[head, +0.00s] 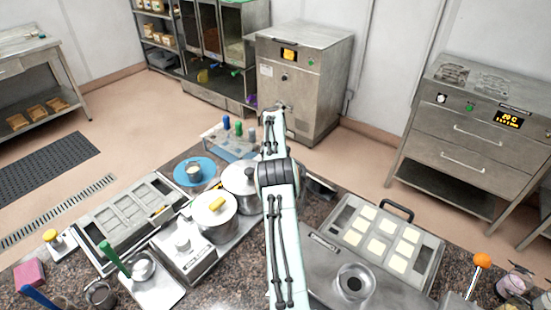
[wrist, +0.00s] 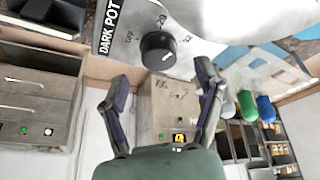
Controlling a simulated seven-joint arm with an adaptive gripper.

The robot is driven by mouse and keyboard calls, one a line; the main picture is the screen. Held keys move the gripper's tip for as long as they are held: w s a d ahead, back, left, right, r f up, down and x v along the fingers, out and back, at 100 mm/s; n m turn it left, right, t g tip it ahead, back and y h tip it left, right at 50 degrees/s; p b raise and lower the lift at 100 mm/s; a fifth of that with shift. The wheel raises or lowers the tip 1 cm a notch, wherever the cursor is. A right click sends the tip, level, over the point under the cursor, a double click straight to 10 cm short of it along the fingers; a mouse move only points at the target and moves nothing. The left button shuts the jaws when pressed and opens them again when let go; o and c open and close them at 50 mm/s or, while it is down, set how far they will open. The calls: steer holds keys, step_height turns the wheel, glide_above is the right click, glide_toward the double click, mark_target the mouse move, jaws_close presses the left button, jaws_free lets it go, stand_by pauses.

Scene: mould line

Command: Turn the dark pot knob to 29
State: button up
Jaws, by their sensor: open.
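The dark pot knob (wrist: 157,51) is a round black knob on a pale panel in the wrist view. A dark label reading DARK POT (wrist: 108,27) is beside it. Small marks around the knob seem to read OFF, 29 and 32; I cannot read the knob's pointer clearly. My gripper (wrist: 161,80) is open, with its fingers apart on either side below the knob in the picture and nothing between them. They look apart from the knob. In the head view my arm hides the knob and the gripper tips.
In the head view, a pot with a yellow lid knob (head: 215,214) and another lidded pot (head: 240,180) stand left of my arm. A mould tray (head: 130,210) is further left. A tray of pale squares (head: 345,232) lies to the right. Coloured bottles (wrist: 246,104) show in the wrist view.

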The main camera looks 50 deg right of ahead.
steer(key=shift+x, duration=1.6)
steer(key=c, duration=1.2)
steer(key=shift+o, duration=0.2)
steer(key=shift+s+f+n+t+y, duration=0.1)
steer(key=shift+n+t+y, duration=0.3)
steer(key=shift+n, duration=1)
steer(key=shift+n+t+y, duration=0.3)
steer(key=shift+n+y, duration=0.1)
steer(key=shift+n, duration=1)
